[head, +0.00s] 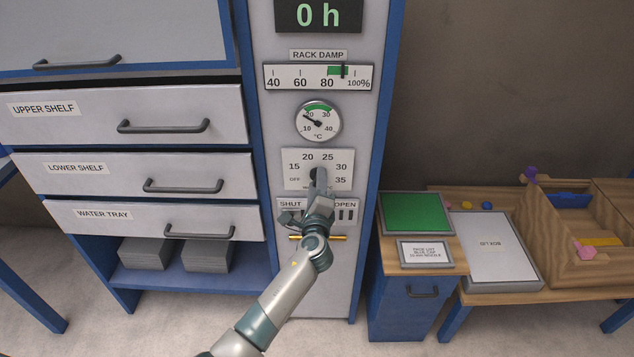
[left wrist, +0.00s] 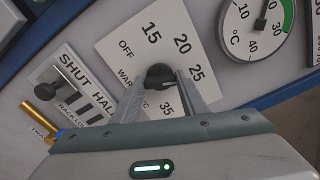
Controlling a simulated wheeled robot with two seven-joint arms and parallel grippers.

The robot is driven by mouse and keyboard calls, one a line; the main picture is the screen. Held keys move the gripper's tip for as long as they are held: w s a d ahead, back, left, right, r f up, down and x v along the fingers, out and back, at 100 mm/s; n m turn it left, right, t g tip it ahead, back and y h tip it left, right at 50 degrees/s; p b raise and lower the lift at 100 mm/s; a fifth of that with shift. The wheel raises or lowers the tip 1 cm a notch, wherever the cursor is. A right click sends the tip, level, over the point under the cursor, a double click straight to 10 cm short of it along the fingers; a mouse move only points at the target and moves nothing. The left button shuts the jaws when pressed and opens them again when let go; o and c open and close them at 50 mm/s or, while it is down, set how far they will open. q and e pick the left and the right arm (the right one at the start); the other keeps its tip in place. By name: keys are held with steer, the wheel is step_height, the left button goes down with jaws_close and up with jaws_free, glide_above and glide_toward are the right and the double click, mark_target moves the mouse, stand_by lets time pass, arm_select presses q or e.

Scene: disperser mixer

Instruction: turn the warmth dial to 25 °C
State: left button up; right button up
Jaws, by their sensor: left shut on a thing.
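The warmth dial is a black knob (head: 314,174) on a white plate (head: 291,183) marked OFF, 15, 20, 25, 30 and 35. My left gripper (head: 319,180) reaches up to it from below. In the left wrist view the knob (left wrist: 158,74) sits between the two fingertips of my left gripper (left wrist: 160,84), which is shut on it. The fingers cover part of the scale there, and the 30 mark is hidden. I cannot tell exactly which mark the knob points to. My right gripper is in neither view.
A round °C gauge (head: 318,121) above the plate has its needle between 10 and 20. A SHUT/OPEN slider panel (head: 344,214) and a brass rod (head: 338,237) are just below. Drawers (head: 90,171) stand left; a green-topped blue cabinet (head: 415,213) stands right.

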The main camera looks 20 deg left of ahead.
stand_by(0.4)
arm_select(q)
steer(key=o, duration=1)
steer(key=shift+o, duration=0.2)
steer(key=shift+s, duration=0.1)
steer(key=b+v, duration=0.3)
steer(key=v, duration=1.4)
steer(key=shift+d, duration=0.15)
steer(key=shift+s, duration=0.1)
